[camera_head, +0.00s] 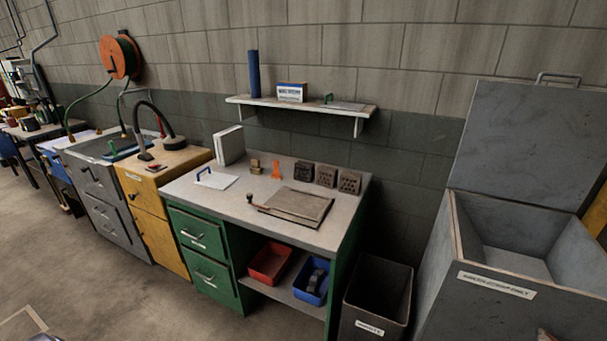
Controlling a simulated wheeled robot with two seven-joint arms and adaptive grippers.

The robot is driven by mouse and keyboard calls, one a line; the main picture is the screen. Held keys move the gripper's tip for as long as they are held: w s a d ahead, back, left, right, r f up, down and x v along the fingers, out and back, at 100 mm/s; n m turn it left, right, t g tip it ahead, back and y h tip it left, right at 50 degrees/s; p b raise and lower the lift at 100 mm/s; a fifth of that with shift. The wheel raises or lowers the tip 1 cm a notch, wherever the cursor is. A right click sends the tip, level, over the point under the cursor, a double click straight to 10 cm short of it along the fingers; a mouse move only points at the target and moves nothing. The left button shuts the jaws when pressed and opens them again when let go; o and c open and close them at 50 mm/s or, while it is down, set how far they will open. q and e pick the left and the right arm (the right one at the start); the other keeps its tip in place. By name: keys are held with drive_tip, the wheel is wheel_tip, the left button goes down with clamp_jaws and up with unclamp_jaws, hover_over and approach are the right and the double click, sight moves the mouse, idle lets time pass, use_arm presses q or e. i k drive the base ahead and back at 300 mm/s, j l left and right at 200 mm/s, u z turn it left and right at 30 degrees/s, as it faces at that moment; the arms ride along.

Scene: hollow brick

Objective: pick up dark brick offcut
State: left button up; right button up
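Three small hollow brick blocks stand in a row at the back right of the green workbench's pale top. The left block (304,171) looks the darkest. The middle block (326,176) and the right block (349,183) are browner, with dark holes in their faces. I cannot tell for certain from here which one is the dark brick offcut. Neither of my grippers can be made out. Only small unclear bits show at the bottom edge of the view.
On the green workbench (228,205) lie a flat board (297,205), an orange piece (277,170) and a small tan block (255,166). A shelf (247,101) hangs above. A dark bin (377,290) and an open grey chest (520,300) stand right. Floor in front is clear.

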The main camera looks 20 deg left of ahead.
sight(305, 172)
drive_tip(key=i+j, duration=0.25)
drive_tip(key=j, duration=0.2)
drive_tip(key=i+j, duration=0.3)
drive_tip(key=j, duration=0.2)
drive_tip(key=i+j, duration=0.25)
drive_tip(key=j, duration=0.2)
drive_tip(key=u, duration=0.05)
